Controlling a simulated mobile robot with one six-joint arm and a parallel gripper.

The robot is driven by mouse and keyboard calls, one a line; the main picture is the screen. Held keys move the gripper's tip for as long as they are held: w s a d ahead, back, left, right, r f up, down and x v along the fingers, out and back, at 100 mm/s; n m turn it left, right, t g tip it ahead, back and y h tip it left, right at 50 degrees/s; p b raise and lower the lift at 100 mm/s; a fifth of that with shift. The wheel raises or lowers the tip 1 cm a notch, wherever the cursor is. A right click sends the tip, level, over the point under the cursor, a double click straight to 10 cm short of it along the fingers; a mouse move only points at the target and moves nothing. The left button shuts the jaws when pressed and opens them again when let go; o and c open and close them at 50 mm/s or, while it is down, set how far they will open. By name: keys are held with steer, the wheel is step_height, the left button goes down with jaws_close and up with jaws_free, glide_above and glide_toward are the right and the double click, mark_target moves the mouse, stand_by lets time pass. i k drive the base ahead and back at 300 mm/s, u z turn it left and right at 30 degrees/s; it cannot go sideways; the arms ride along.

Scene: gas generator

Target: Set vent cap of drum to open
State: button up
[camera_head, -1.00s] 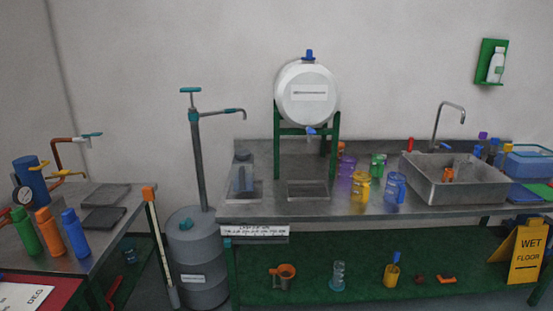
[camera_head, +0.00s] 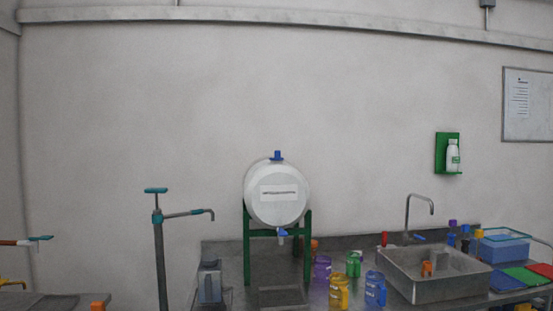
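A white drum (camera_head: 277,208) with a label on its front lies on a green stand (camera_head: 308,240) at the back of the steel bench. A small blue cap (camera_head: 277,155) sits upright on top of the drum. It is too small to tell whether it is open or shut. A blue tap (camera_head: 282,233) is at the lower front of the drum. My gripper is not in view.
A grey hand pump (camera_head: 160,250) with teal handles stands left of the drum. A grey container (camera_head: 209,282), several coloured jugs and a steel sink (camera_head: 432,287) are on the bench (camera_head: 235,252). The wall above the drum is clear.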

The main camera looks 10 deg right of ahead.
mark_target(278, 153)
steer(key=k, duration=0.65)
steer(key=u, duration=0.3)
steer(key=i, duration=0.5)
steer(key=u, duration=0.45)
steer(key=i, duration=1.5)
